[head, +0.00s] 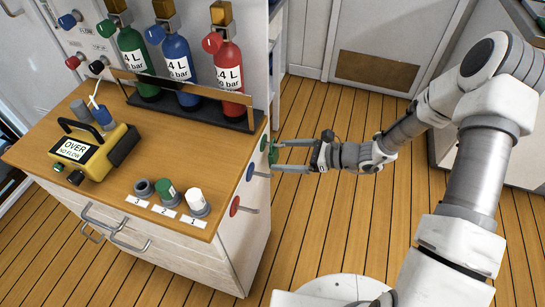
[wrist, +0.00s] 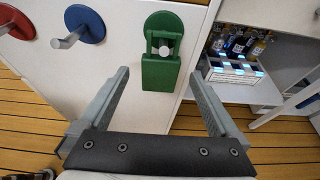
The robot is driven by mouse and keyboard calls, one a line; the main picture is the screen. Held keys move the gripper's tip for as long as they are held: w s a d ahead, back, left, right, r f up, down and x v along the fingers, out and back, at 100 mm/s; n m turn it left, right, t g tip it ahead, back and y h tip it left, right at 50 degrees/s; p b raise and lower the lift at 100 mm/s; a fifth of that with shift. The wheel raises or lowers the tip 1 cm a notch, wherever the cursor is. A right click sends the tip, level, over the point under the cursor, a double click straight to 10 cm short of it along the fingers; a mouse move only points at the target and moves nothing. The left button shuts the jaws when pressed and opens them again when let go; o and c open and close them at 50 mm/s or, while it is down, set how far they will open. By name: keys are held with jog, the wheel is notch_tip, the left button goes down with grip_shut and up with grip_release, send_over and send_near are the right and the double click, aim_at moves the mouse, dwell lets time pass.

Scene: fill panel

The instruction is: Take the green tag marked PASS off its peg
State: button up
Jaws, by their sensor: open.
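The green tag (wrist: 160,74) hangs on a peg in front of a green disc (wrist: 162,22) on the white cabinet side. The round peg end shows through the tag's upper opening. No PASS lettering is readable. My gripper (wrist: 158,76) is open and empty, with one finger on each side of the tag and visible gaps between. In the head view, my gripper (head: 274,156) reaches from the right to the cabinet's side, and the green tag (head: 272,152) shows small, partly hidden by the fingers.
A blue disc (wrist: 91,26) and a red disc (wrist: 14,22) with bare metal pegs are to the left. An open shelf with bottles in a crate (wrist: 236,72) is at the right. The worktop (head: 112,205) holds a yellow meter (head: 98,157), several cylinders and caps. The wooden floor is clear.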

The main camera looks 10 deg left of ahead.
jog(key=shift+x, duration=1)
jog(key=shift+d, duration=0.1)
jog(key=shift+c, duration=0.3)
jog(key=c, duration=1.4)
jog(key=shift+r, duration=0.15)
